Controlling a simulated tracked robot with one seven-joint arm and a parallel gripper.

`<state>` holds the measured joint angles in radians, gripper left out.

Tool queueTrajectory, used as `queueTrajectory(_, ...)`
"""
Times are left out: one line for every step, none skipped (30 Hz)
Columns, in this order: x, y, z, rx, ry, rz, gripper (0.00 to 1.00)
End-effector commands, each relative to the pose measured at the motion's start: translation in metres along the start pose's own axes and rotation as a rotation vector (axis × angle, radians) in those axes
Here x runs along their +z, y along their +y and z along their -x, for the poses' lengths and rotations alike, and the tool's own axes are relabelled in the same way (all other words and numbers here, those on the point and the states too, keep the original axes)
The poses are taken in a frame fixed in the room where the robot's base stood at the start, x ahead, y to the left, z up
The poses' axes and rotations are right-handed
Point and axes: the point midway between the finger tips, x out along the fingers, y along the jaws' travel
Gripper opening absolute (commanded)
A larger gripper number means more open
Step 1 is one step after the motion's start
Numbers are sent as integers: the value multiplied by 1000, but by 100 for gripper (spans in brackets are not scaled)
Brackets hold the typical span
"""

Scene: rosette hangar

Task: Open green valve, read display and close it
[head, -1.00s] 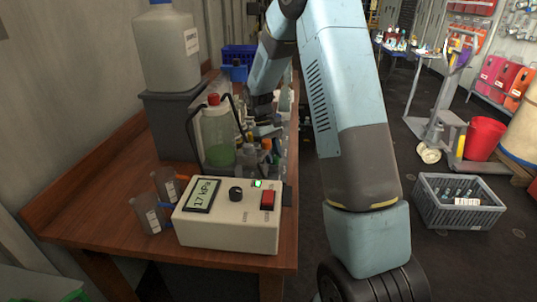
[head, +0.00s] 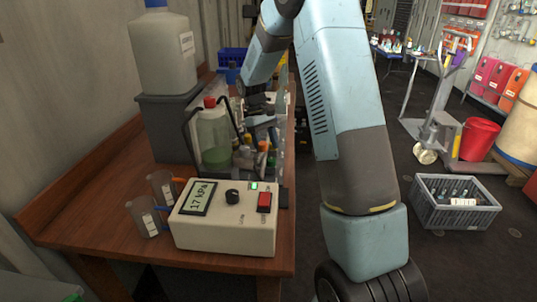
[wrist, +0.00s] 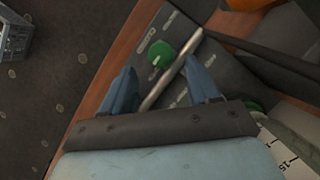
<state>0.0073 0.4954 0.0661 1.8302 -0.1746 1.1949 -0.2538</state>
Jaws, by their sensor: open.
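The green valve (wrist: 160,53) is a round green knob on a dark grey panel in the wrist view. A metal rod (wrist: 170,72) runs diagonally beside it and between my fingers. My gripper (wrist: 161,80) is open, its two blue fingers apart, with the knob ahead of the fingertips and not clasped. In the head view my gripper is small and partly hidden among the bottles. The display (head: 200,197) on the beige box (head: 225,228) reads 17 kPa. The valve cannot be made out in the head view.
A jar of green liquid (head: 214,140) and small capped bottles stand on the wooden bench (head: 95,190). Two beakers (head: 143,215) stand left of the box. A large jug (head: 163,55) is on a grey block. A grey crate (head: 455,208) sits on the floor at right.

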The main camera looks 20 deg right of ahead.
Motion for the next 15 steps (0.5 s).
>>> queueTrajectory(-1, 0, 12, 1, 4, 0, 60)
queueTrajectory(-1, 0, 18, 1, 4, 0, 60)
queueTrajectory(-1, 0, 26, 2, 4, 0, 60)
queueTrajectory(-1, 0, 32, 2, 4, 0, 60)
queueTrajectory(-1, 0, 38, 2, 3, 1, 60)
queueTrajectory(-2, 1, 45, 2, 3, 1, 60)
queueTrajectory(-2, 0, 51, 1, 2, 1, 60)
queueTrajectory(-2, 1, 56, 2, 3, 1, 60)
queueTrajectory(-2, 1, 63, 2, 2, 1, 60)
queueTrajectory(-2, 1, 67, 1, 1, 1, 60)
queueTrajectory(-2, 1, 72, 2, 2, 1, 60)
queueTrajectory(-2, 1, 77, 1, 1, 1, 60)
queueTrajectory(-2, 1, 80, 1, 0, 1, 60)
queueTrajectory(-3, 1, 83, 1, 1, 1, 60)
queueTrajectory(-3, 1, 86, 1, 1, 1, 60)
